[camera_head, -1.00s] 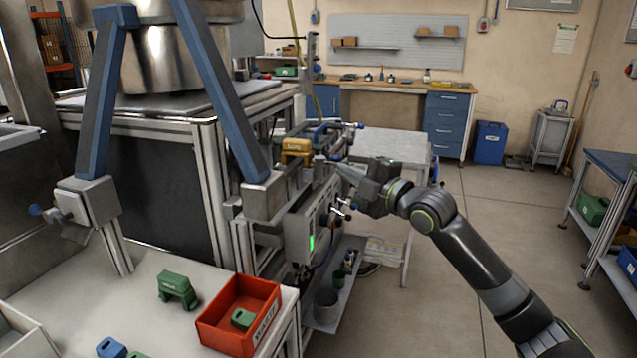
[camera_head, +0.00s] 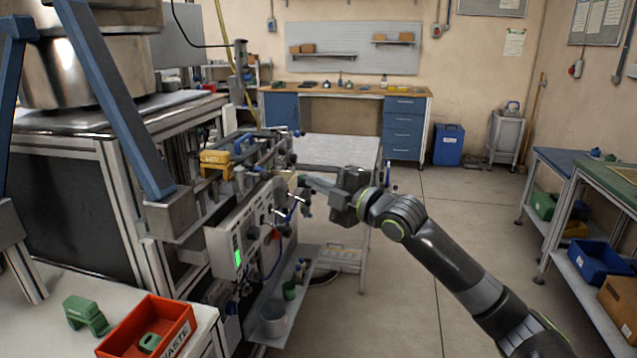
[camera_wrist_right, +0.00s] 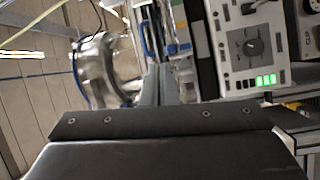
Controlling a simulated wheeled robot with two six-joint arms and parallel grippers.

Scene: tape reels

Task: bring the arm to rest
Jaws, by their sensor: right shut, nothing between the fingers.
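My right arm reaches in from the lower right of the head view. Its gripper (camera_head: 308,183) is shut and empty, and points left toward the machine's control side. In the right wrist view the two fingers (camera_wrist_right: 159,85) lie together with nothing between them. A grey control panel (camera_head: 238,240) with a green display is left of and below the gripper. It also shows in the wrist view (camera_wrist_right: 250,45) with a dial and green lights. I cannot tell whether the fingers touch the machine's small handles. My left gripper is not in view.
A yellow block (camera_head: 214,160) sits on the machine. A red waste bin (camera_head: 185,312) and a green block (camera_head: 87,315) are on the white table at lower left. A grey-topped table (camera_head: 335,150) stands behind the gripper. The floor (camera_head: 460,230) to the right is clear.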

